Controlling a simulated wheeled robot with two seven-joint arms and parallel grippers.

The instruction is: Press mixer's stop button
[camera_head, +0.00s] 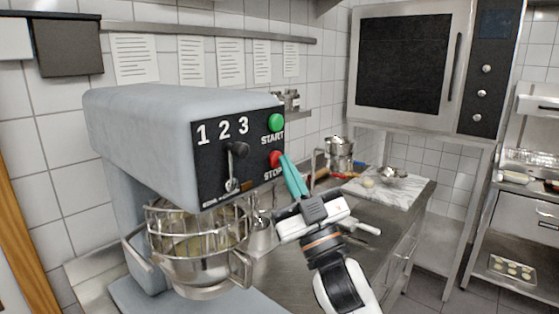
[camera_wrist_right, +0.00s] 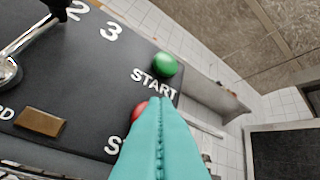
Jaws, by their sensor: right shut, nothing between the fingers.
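The grey mixer (camera_head: 150,120) stands at the left with a black control panel (camera_head: 213,160). The panel has a green start button (camera_head: 276,122) above a red stop button (camera_head: 274,159). My right gripper (camera_head: 284,158) is shut and empty. Its teal fingertips are right at the red button's right side in the head view. In the right wrist view the shut fingers (camera_wrist_right: 160,112) cover most of the red stop button (camera_wrist_right: 139,110), with the green button (camera_wrist_right: 164,64) above them. I cannot tell whether the fingertips touch the red button. My left gripper is not in view.
A wire guard and metal bowl (camera_head: 200,262) sit under the mixer head. A steel counter (camera_head: 300,262) holds a pot (camera_head: 338,155) and a marble board (camera_head: 392,187). An oven (camera_head: 405,62) stands at the back, and a shelf rack (camera_head: 520,225) at the right.

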